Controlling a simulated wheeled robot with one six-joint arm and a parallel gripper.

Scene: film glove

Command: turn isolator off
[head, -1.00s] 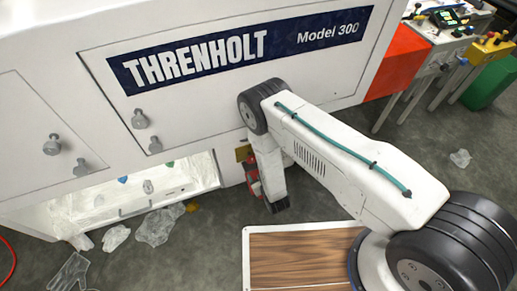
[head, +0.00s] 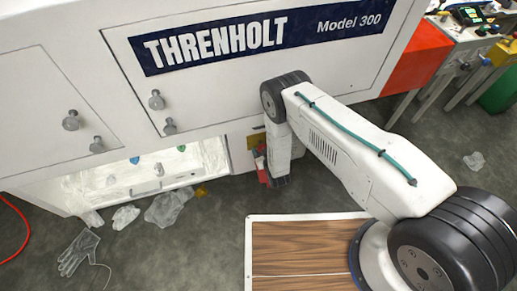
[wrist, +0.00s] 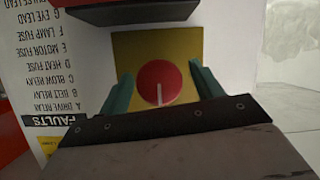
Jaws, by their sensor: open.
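The isolator is a red round knob (wrist: 160,80) on a yellow plate (wrist: 157,45), in the wrist view. A pale line on the knob runs up and down in that picture. My gripper (wrist: 160,72) is open, with one teal finger on each side of the knob. I cannot tell whether the fingers touch it. In the head view the yellow plate (head: 256,139) shows low on the white machine, partly behind my arm. My gripper (head: 279,181) hangs close by it, and the knob is hidden there.
A red thing with a dark edge (wrist: 132,12) is close to the plate; it also shows in the head view (head: 261,166). A fault list (wrist: 45,60) is beside the plate. A clear glove (head: 78,252) and plastic scraps (head: 168,207) lie on the floor.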

